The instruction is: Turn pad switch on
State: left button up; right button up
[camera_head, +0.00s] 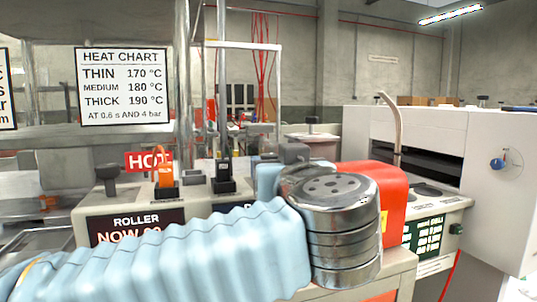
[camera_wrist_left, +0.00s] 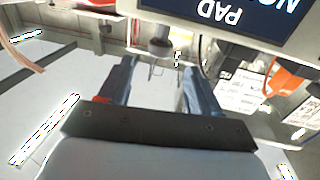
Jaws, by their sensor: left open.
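In the head view, a dark upright switch (camera_head: 223,172) stands on the grey control box, to the right of the lit orange roller switch (camera_head: 165,176). It appears to be the pad switch; its exact setting is unclear. My left arm covers most of the pad label. The wrist view shows the PAD panel (camera_wrist_left: 225,18) upside down at the top and the orange switch (camera_wrist_left: 287,78) at the right. My left gripper (camera_wrist_left: 158,72) is open, its blue fingers apart and pointing toward the box. A grey round knob (camera_wrist_left: 160,46) shows between and beyond the fingers, with no visible contact.
A dark knob (camera_head: 108,176) stands at the box's left end. A red housing (camera_head: 378,185) is right of my wrist. Vertical metal posts (camera_head: 184,80) rise behind the box.

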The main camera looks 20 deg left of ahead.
pick_arm(q)
jog(key=x, duration=0.9)
jog(key=shift+w+a, duration=0.15)
jog(key=shift+w, duration=0.2)
jog(key=c, duration=1)
jog(key=shift+o, duration=0.2)
jog(key=shift+r+m+h+p, duration=0.3)
jog(key=shift+h+p, duration=0.1)
jog(key=shift+p, duration=0.2)
jog(key=shift+m+t+h+p, duration=0.6)
jog(key=shift+m+h+p, duration=0.2)
jog(key=shift+h+p, duration=0.35)
jog(key=shift+f+m+h, duration=0.15)
jog(key=shift+m+h, duration=0.25)
jog(key=shift+h, duration=0.25)
jog(key=shift+d+f, duration=0.15)
jog(key=shift+d, duration=0.1)
jog(key=o, duration=1)
jog(key=shift+c, duration=0.2)
